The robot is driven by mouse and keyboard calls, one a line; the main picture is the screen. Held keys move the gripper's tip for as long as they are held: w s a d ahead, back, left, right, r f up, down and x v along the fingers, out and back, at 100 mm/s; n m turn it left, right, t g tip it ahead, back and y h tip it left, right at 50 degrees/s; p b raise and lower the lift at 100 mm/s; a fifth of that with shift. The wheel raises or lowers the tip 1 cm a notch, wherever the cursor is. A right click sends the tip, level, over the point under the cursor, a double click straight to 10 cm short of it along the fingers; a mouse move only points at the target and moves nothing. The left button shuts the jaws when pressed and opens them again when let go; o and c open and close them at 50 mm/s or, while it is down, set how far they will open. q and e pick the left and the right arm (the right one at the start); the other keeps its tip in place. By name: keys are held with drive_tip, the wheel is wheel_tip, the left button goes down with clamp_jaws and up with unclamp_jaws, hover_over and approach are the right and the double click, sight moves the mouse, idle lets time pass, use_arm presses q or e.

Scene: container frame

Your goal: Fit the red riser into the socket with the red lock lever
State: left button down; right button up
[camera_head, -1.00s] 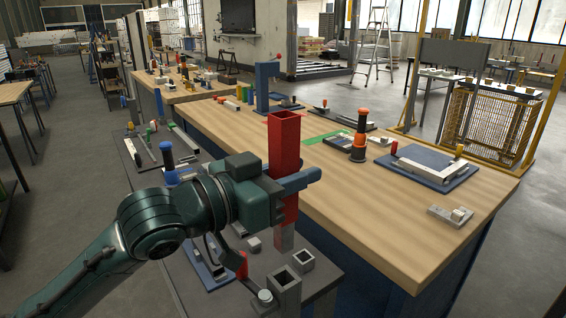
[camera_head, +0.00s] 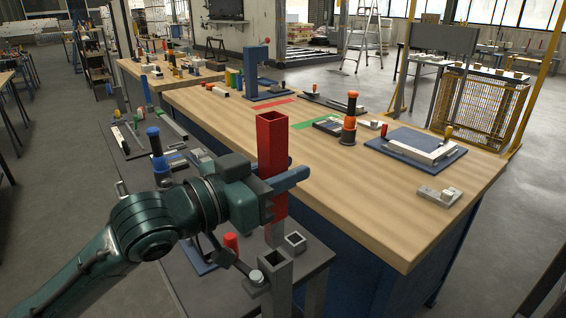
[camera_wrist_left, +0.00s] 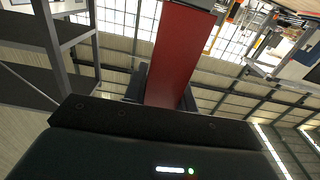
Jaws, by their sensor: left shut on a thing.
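My left gripper (camera_head: 284,183) is shut on the red riser (camera_head: 272,148), a square upright tube with a grey lower end (camera_head: 275,234). The riser also shows in the left wrist view (camera_wrist_left: 179,55), rising from the jaws. Its lower end is close to a grey square socket (camera_head: 277,270) on the dark side table. A red lever grip (camera_head: 231,243) stands left of this socket, partly behind my wrist. My right gripper is not in view.
A wooden bench (camera_head: 370,210) lies beyond, with a blue plate (camera_head: 415,148), a black-orange post (camera_head: 349,120) and a blue stand (camera_head: 258,75). A blue-topped post (camera_head: 155,145) stands left on the dark side table (camera_head: 175,280).

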sight(268, 231)
use_arm(q)
wheel_tip(268, 231, down, 2)
drive_tip(key=shift+f+b, duration=0.2)
drive_tip(key=shift+b, duration=0.3)
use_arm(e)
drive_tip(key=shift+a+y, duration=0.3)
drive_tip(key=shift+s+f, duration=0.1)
use_arm(q)
drive_tip(key=shift+p, duration=0.35)
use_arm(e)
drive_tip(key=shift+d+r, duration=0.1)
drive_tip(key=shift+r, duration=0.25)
use_arm(q)
drive_tip(key=shift+p, duration=0.5)
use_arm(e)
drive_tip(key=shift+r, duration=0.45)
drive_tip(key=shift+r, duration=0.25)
